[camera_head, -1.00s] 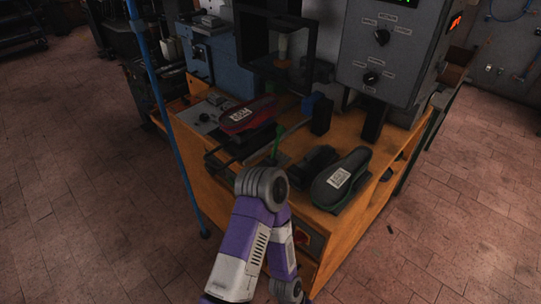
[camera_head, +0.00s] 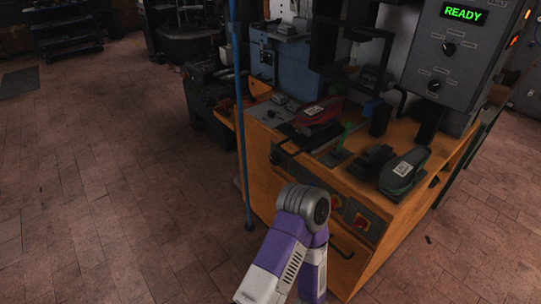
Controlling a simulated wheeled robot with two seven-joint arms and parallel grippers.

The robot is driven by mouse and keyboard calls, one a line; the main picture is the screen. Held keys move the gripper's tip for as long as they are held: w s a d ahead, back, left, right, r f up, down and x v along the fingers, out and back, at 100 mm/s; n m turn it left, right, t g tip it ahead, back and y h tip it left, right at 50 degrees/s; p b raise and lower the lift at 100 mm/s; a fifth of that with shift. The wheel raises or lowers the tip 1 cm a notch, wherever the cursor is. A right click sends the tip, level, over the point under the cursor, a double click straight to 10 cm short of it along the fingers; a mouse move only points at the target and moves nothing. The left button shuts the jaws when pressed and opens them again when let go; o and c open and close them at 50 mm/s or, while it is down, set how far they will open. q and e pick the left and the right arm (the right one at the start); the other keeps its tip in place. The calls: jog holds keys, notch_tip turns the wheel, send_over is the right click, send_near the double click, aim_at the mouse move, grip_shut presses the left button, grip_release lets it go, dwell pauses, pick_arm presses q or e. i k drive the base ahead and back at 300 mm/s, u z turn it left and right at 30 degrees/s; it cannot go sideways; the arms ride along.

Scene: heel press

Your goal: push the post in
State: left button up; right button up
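A red shoe (camera_head: 319,110) with a white label sits sole-up on a dark support (camera_head: 312,136) at the front of the orange bench. This support may be the post, but I cannot tell for sure. A small green upright piece (camera_head: 346,133) stands just right of it. The press frame (camera_head: 352,62) is dark and stands behind the shoe. A purple and white arm of mine shows at the bottom, bent at its grey joint, in front of the bench. Neither gripper shows.
The control box (camera_head: 458,55) at upper right reads READY and has two knobs. A dark green shoe (camera_head: 404,170) lies on the right of the orange bench (camera_head: 262,165). A blue pole (camera_head: 241,130) stands at the bench's left corner. The floor at left is clear.

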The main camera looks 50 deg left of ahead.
aim_at(312, 138)
jog(key=u, duration=1.1)
jog(key=i, duration=0.05)
jog(key=u, duration=0.15)
